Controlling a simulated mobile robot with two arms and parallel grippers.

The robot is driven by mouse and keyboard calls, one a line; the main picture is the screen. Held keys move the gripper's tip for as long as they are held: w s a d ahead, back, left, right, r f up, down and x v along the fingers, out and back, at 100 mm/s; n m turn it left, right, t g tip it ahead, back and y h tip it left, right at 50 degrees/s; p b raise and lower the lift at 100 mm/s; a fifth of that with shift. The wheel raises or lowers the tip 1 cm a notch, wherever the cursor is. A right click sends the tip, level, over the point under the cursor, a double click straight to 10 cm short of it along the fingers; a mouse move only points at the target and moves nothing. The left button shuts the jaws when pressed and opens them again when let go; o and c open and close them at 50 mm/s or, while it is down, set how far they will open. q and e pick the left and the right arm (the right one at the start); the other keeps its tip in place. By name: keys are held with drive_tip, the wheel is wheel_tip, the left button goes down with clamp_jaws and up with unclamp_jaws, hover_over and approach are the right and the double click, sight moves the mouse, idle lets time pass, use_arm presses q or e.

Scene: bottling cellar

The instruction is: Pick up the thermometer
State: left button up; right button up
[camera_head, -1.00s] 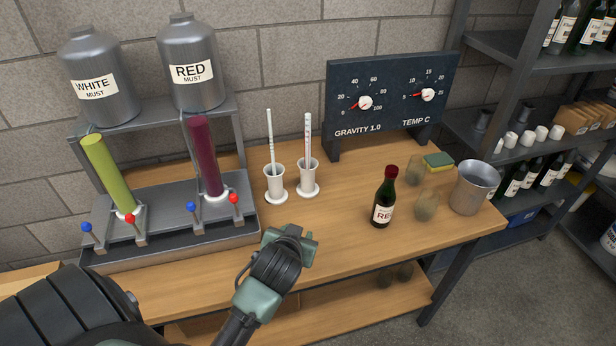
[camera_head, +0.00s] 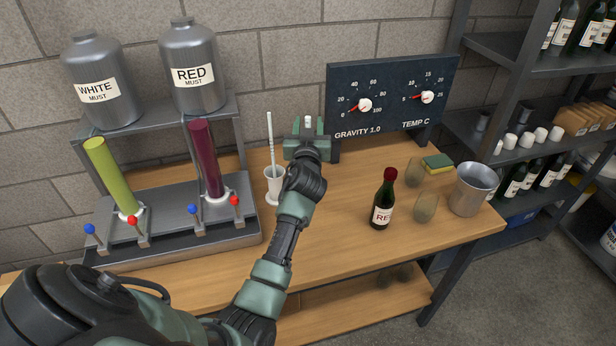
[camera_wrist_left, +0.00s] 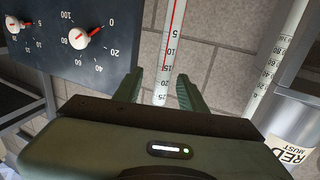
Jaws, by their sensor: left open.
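The thermometer is a white rod with a red line and a number scale; in the left wrist view the thermometer (camera_wrist_left: 171,55) shows between my open fingers, with a gap to each side. In the head view only the top of the thermometer (camera_head: 308,121) shows. My left gripper (camera_head: 308,128) is open around it, high above the bench. The gripper also shows in the left wrist view (camera_wrist_left: 162,92). My arm hides the thermometer's lower part and its white holder. My right gripper is not in view.
A similar pale rod (camera_head: 270,140) stands in a white holder (camera_head: 274,187) just left of my gripper. The dark dial board (camera_head: 387,107) is close on the right. A metal stand with tubes (camera_head: 175,228) is at left. A red-capped bottle (camera_head: 383,205) stands at right.

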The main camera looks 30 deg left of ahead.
use_arm(q)
drive_tip(key=x, duration=0.3)
drive_tip(key=shift+a+f, duration=0.1)
drive_tip(key=shift+a, duration=0.1)
clamp_jaws()
drive_tip(key=shift+r, duration=0.5)
wheel_tip(320, 180, up, 19)
drive_tip(key=c, duration=0.8)
unclamp_jaws()
drive_tip(key=shift+r, duration=0.2)
clamp_jaws()
